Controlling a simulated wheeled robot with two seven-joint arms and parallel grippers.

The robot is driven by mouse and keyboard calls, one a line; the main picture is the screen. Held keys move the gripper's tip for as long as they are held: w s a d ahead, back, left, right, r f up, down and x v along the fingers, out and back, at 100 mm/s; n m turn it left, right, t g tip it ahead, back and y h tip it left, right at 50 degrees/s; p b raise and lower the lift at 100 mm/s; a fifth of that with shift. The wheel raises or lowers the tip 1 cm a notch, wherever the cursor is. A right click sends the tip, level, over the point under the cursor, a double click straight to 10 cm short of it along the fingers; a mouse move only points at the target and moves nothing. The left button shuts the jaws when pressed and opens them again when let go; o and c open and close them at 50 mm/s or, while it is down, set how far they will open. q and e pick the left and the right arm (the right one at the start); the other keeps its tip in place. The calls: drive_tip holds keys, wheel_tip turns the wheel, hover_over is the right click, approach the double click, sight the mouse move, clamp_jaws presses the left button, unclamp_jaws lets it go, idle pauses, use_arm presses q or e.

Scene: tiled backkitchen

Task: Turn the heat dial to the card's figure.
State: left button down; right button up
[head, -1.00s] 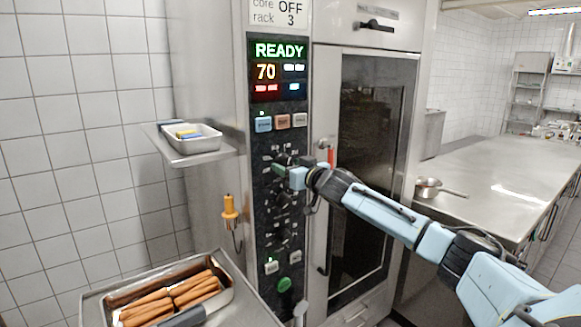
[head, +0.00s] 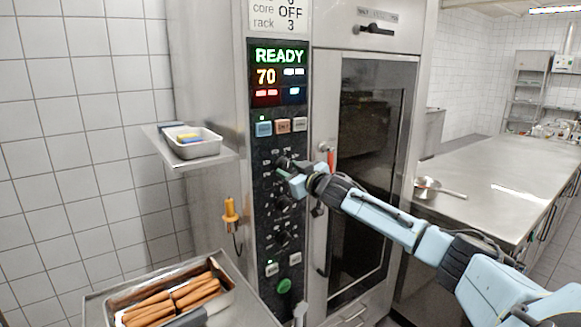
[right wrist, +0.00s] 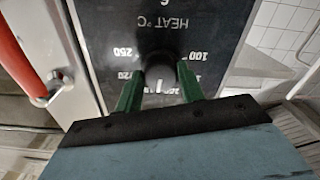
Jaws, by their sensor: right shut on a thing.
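The black heat dial (right wrist: 157,66) sits under an upside-down "HEAT °C" label in the right wrist view. My right gripper (right wrist: 160,80) has its green fingers on both sides of it, shut on it. A white mark shows at the dial's lower edge; the figures there are partly hidden by the fingers. Figures 250 and 100 are readable at the sides. In the head view my right gripper (head: 289,174) is at the upper dial of the black control panel (head: 263,215). The card (head: 277,14) reads core OFF, rack 3; its upper line is cut off. My left gripper is not in view.
The lit display (head: 279,72) reads READY and 70. A glass oven door (head: 372,150) is right of the panel. A shelf with a small tray (head: 194,150) is at left. A tray of sausages (head: 232,272) is below. A pan (head: 427,187) stands on the right counter.

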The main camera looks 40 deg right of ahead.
drive_tip(key=n+p, duration=0.2)
drive_tip(key=n, duration=0.3)
drive_tip(key=shift+r+n, duration=0.1)
drive_tip(key=shift+n, duration=0.2)
drive_tip(key=n+p, duration=0.2)
drive_tip(key=n, duration=0.3)
drive_tip(key=n+p, duration=0.1)
drive_tip(key=n, duration=0.5)
drive_tip(key=shift+n, duration=0.4)
drive_tip(key=n+p, duration=0.1)
drive_tip(key=n, duration=0.5)
drive_tip(key=shift+n, duration=0.3)
drive_tip(key=o, duration=1)
drive_tip(key=shift+c, duration=0.2)
